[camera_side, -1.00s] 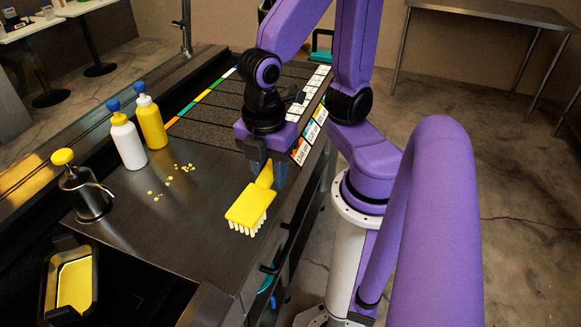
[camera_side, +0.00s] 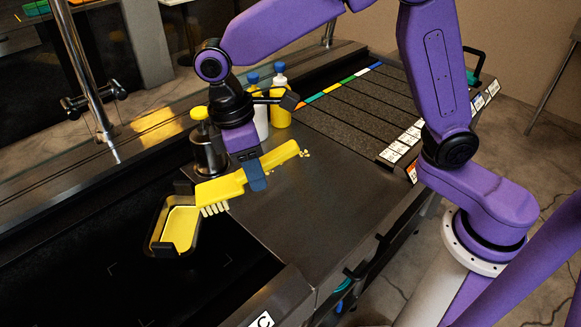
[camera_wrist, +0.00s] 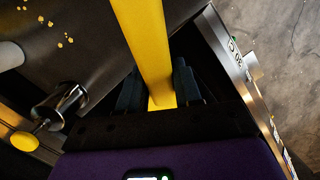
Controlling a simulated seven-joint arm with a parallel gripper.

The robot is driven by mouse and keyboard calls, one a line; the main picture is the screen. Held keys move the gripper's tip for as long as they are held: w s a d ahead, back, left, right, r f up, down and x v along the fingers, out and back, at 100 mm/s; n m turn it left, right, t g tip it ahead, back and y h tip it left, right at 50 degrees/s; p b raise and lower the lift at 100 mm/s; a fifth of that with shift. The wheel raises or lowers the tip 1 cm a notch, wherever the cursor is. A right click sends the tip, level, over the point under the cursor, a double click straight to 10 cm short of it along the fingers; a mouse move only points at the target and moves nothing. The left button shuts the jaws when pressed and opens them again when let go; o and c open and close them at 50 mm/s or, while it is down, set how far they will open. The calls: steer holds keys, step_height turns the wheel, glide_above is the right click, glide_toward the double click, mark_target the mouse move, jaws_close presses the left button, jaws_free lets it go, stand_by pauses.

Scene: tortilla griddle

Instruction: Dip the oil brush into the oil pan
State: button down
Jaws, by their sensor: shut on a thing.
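The oil brush (camera_side: 221,188) is yellow with pale bristles under its head. My gripper (camera_side: 256,181) is shut on its handle and holds it raised, with the head toward the oil pan and the handle end pointing right. The oil pan (camera_side: 155,250) is a black tray with yellow oil inside, at the lower left in the side view. The brush head is at the pan's right edge; I cannot tell whether the bristles touch it. In the wrist view the handle (camera_wrist: 145,40) runs up between the fingers; the brush head and the pan are not visible there.
A dark pump dispenser (camera_side: 209,150) with a yellow top stands close behind the brush; it also shows in the wrist view (camera_wrist: 58,106). Two blue-capped bottles (camera_side: 280,105) stand behind my gripper. Small yellow bits lie near the handle end. The counter's front right is clear.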

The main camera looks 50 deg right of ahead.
mark_target(211, 180)
steer(key=w+a, duration=0.2)
steer(key=w+a+m, duration=0.1)
steer(key=w+a, duration=0.1)
steer(key=w+a+f+m+g, duration=0.1)
steer(key=w, duration=0.1)
steer(key=shift+w+a, duration=0.2)
steer(key=shift+a, duration=0.2)
step_height(211, 180, down, 10)
steer(key=w+a+m, duration=0.1)
steer(key=shift+w, duration=0.15)
stand_by(0.6)
steer(key=shift+r, duration=0.1)
stand_by(1.2)
step_height(211, 180, up, 6)
steer(key=shift+r, duration=0.25)
stand_by(0.6)
